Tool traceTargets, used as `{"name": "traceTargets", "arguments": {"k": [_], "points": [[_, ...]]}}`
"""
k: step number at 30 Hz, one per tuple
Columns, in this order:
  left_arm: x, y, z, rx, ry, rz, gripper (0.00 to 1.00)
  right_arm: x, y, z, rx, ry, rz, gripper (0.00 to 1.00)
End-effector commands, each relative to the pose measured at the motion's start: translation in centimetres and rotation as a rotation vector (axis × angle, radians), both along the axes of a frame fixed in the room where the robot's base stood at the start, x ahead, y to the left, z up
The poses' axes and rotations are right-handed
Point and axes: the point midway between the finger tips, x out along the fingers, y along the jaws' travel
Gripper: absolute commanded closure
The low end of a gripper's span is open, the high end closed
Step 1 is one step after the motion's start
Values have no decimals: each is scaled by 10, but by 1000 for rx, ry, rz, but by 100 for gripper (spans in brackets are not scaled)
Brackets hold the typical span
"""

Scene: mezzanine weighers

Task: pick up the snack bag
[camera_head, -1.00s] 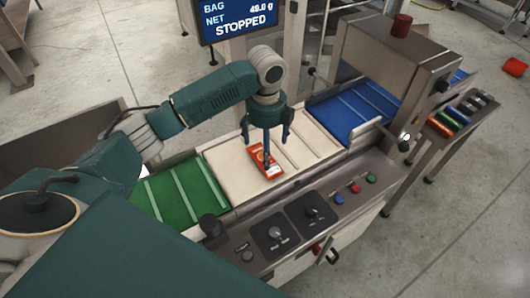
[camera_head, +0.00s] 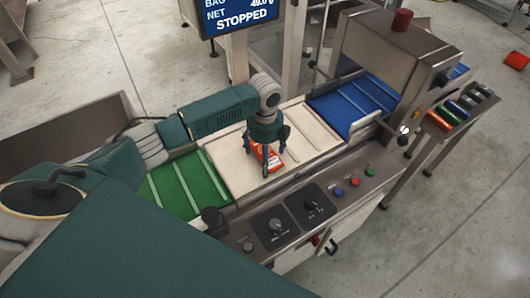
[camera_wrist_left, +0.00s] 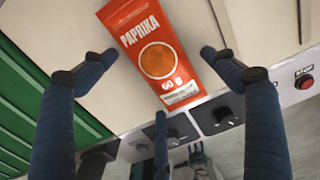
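The snack bag (camera_head: 274,161) is an orange-red packet lying flat on the cream belt section (camera_head: 233,172). In the left wrist view the bag (camera_wrist_left: 152,52) reads "PAPRIKA" and has a round orange picture. My left gripper (camera_head: 267,164) points down over the bag, partly covering it in the head view. Its blue fingers are spread open in the left wrist view (camera_wrist_left: 160,75), with one on each side of the bag and a third near its lower end. They look apart from the bag. My right gripper is not in view.
A green belt section (camera_head: 185,187) lies left of the cream one, and a blue belt section (camera_head: 352,104) leads under a metal housing (camera_head: 388,58). A control panel (camera_head: 325,205) with knobs and buttons runs along the front. A rack (camera_head: 461,112) holds several coloured items at right.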

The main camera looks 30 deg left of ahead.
Motion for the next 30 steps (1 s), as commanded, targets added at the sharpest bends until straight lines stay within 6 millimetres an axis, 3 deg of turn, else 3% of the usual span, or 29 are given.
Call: {"name": "traceTargets", "arguments": {"k": [1,6,20,26,30], "points": [[0,0,0,0,0,0,28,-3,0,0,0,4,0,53],[0,0,0,0,0,0,60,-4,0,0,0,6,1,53],[1,0,5,0,-2,0,61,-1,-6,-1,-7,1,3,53],[2,0,28,0,-4,-1,61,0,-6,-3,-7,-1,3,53],[2,0,59,-1,-6,-1,61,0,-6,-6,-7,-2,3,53]]}}
